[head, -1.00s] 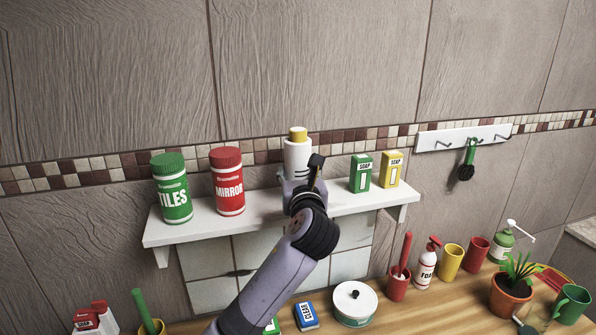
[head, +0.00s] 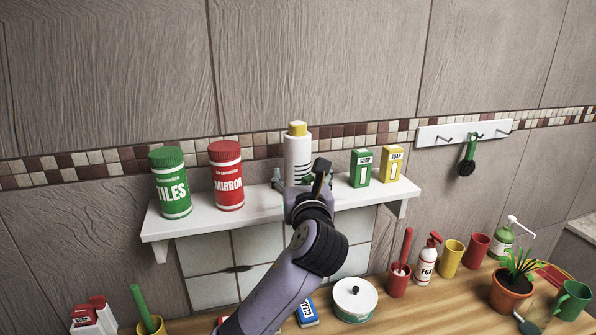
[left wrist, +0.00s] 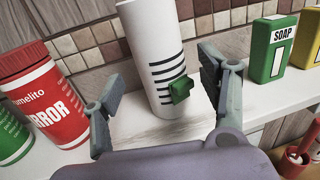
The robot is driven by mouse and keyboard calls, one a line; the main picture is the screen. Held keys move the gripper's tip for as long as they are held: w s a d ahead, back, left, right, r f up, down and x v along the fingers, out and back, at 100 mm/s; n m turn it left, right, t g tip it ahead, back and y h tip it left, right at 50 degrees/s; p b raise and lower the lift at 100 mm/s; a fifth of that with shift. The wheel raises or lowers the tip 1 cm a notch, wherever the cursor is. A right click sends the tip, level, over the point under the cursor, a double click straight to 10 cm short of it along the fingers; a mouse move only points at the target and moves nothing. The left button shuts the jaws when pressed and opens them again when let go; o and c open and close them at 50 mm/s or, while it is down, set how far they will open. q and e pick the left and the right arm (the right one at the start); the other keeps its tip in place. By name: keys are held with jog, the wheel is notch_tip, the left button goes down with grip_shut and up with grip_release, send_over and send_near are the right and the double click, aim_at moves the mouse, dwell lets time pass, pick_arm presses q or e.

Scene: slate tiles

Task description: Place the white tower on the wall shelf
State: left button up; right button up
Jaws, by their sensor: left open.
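The white tower (head: 298,155) is a tall white cylinder with a yellow cap and black stripes. It stands upright on the white wall shelf (head: 240,217), between the red MIRROR can and the green soap box. In the left wrist view the tower (left wrist: 152,45) shows its stripes and a small green piece on its front; its top is cut off. My left gripper (head: 299,180) is open in front of the tower. In the left wrist view its fingers (left wrist: 160,90) are spread to either side with gaps to the tower. My right gripper is not in view.
The shelf also holds a green TILES can (head: 171,183), the red MIRROR can (head: 227,178), a green soap box (head: 360,168) and a yellow one (head: 391,164). A hook rail (head: 440,134) is at right. Below, the wooden counter (head: 400,305) carries cups, bottles and a plant.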

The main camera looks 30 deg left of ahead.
pick_arm(q)
jog(key=v, duration=0.7)
jog(key=shift+b, duration=0.4)
